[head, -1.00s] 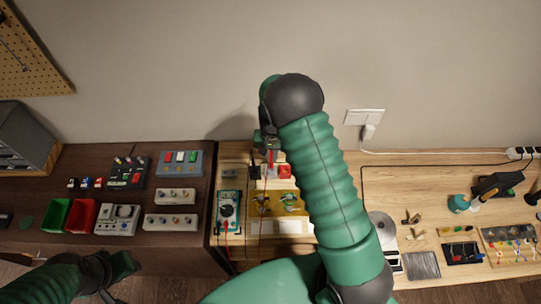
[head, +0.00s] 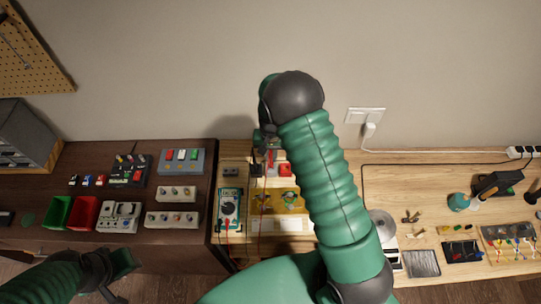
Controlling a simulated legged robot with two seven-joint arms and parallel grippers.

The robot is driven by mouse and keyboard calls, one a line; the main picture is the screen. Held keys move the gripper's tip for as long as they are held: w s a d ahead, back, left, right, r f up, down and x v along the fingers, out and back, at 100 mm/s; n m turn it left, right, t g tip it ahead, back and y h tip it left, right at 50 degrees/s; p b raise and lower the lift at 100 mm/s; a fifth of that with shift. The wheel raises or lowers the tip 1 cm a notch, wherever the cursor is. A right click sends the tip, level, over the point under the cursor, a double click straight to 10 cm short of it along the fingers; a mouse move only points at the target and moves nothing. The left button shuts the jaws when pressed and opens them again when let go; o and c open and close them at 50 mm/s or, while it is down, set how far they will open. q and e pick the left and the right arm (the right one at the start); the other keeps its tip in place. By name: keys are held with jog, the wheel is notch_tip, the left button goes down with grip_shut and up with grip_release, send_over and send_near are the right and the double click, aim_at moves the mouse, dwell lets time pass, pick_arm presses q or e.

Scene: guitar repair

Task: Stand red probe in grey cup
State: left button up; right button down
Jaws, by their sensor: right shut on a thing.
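My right gripper (head: 268,143) points down over the left end of the light wooden bench, near the wall. It is shut on the red probe (head: 271,157), a thin red shape just below the jaws, partly hidden by the gripper and arm. I cannot clearly pick out the grey cup; the area under the probe is small and crowded. A teal multimeter (head: 229,207) lies to the lower left, with red and dark leads near it. My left gripper (head: 120,270) is low at the left, in front of the dark cabinet, away from the probe; its jaw opening is unclear.
A red block (head: 285,170) and a black block (head: 256,170) stand close by the probe. A yellowish board (head: 265,201) lies in front. Green (head: 57,211) and red (head: 84,212) bins stand on the dark cabinet. My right arm covers the bench's middle.

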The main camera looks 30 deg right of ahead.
dwell(0.4)
jog(key=shift+f, duration=0.2)
jog(key=shift+d+f+b, duration=0.1)
jog(key=shift+f+b, duration=0.15)
jog(key=shift+b, duration=0.1)
jog(key=shift+f, duration=0.1)
jog(key=shift+f+b, duration=0.75)
jog(key=shift+f, duration=0.3)
jog(key=c, duration=1)
grip_release()
jog(key=shift+r, duration=0.1)
